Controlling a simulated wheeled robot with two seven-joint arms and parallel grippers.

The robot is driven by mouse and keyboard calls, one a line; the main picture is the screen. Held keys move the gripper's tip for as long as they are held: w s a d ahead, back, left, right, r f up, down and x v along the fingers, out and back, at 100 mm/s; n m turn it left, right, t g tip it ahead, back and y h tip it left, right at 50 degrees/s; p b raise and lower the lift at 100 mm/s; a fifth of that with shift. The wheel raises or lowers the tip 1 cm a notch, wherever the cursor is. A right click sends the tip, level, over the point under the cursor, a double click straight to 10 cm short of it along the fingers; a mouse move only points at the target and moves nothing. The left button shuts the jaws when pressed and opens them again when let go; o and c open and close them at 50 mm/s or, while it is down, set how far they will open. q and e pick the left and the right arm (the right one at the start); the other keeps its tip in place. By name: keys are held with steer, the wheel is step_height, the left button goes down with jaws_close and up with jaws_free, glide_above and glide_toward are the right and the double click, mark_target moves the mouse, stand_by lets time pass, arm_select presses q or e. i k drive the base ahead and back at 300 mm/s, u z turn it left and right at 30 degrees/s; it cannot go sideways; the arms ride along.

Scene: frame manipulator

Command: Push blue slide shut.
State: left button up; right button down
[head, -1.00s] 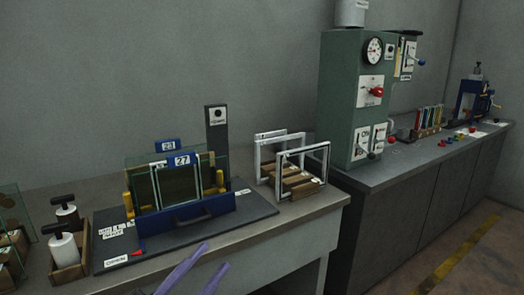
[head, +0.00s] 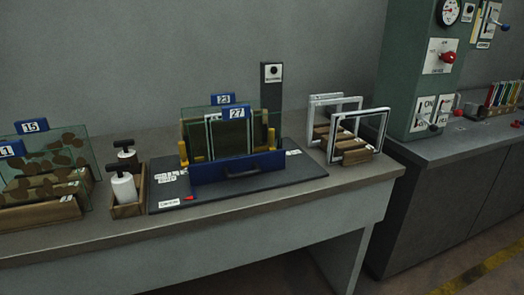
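The blue slide (head: 238,168) is a long low blue piece with a dark handle (head: 243,174) on its front. It sits on a dark base plate (head: 305,176) on the bench. Glass panes with blue tags 23 (head: 223,99) and 27 (head: 237,113) stand upright at it, between yellow posts (head: 183,155). A small red pointer (head: 189,197) lies beside a white label (head: 168,203) at the plate's front left; I cannot read the label surely. Neither of my grippers is in view.
White frames stand in a wooden rack (head: 357,153) to the right. Two rollers stand in a wooden box (head: 128,207) to the left, beside tagged glass panes (head: 57,165). A green cabinet (head: 425,65) stands farther right. The bench front edge is clear.

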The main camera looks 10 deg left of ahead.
mark_target(241, 166)
steer(key=z, duration=0.4)
steer(key=i, duration=0.35)
steer(key=u, duration=1.4)
